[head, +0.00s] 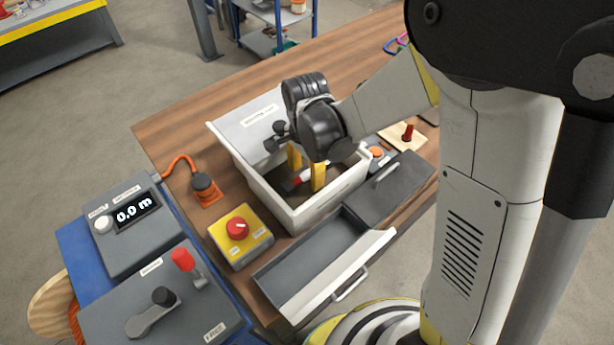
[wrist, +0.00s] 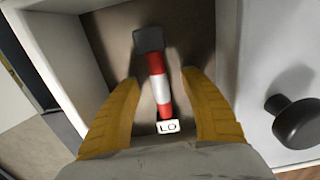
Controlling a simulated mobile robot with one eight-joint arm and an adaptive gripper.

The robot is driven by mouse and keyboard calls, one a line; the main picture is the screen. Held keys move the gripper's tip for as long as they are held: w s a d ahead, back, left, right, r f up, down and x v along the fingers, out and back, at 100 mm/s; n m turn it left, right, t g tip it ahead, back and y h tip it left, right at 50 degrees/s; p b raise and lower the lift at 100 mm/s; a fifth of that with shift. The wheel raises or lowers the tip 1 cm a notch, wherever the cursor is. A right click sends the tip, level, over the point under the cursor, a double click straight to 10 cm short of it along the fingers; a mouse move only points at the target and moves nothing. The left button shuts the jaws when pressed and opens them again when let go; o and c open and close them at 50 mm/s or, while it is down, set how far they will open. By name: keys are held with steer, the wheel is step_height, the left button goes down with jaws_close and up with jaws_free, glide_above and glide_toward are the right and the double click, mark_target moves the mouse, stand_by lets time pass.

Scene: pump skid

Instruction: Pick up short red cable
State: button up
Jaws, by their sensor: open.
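A short red piece with a white band (wrist: 159,85), with a dark block at one end and a white tag marked "LO" at the other, lies in the white bin (head: 300,218). In the head view, part of the red piece (head: 297,182) shows between my fingers. My gripper (head: 306,168) points down into the bin. In the wrist view, the yellow fingers of my gripper (wrist: 160,82) are open, one on each side of the piece. A gap shows on both sides. The bin's floor shows around it (wrist: 110,45).
The bin's walls stand close around my fingers. A dark knob (wrist: 295,122) is at the right in the wrist view. An open grey drawer (head: 322,262), a yellow box with a red knob (head: 238,230) and an orange cable (head: 180,163) are near the bin.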

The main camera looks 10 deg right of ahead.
jaws_close()
steer(key=shift+r, duration=0.1)
